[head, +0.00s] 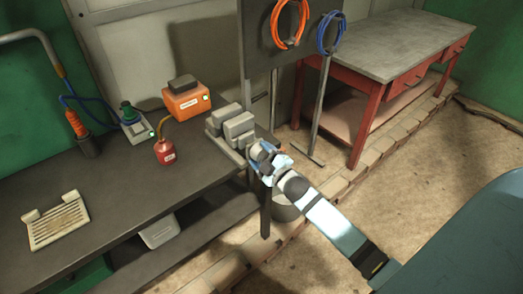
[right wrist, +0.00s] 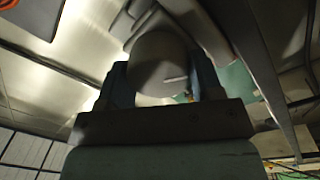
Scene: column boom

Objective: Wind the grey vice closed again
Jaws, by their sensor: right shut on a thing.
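The grey vice (head: 237,128) sits at the right end of the dark workbench, with its blocky jaws side by side. I cannot tell how wide the gap between them is. My right gripper (head: 268,162) is at the vice's front end, past the bench edge, shut on the vice handle. In the right wrist view, a rounded grey part of the handle (right wrist: 160,65) fills the space between my fingers (right wrist: 163,88). The fingers hide much of the handle. My left gripper is not in view.
On the workbench (head: 110,185) stand a red oil can (head: 165,152), an orange box (head: 187,102), a green-topped device (head: 135,122) and a cream slatted tray (head: 57,220). A red-legged table (head: 385,40) stands behind. A stand holds orange (head: 288,25) and blue (head: 330,33) coils.

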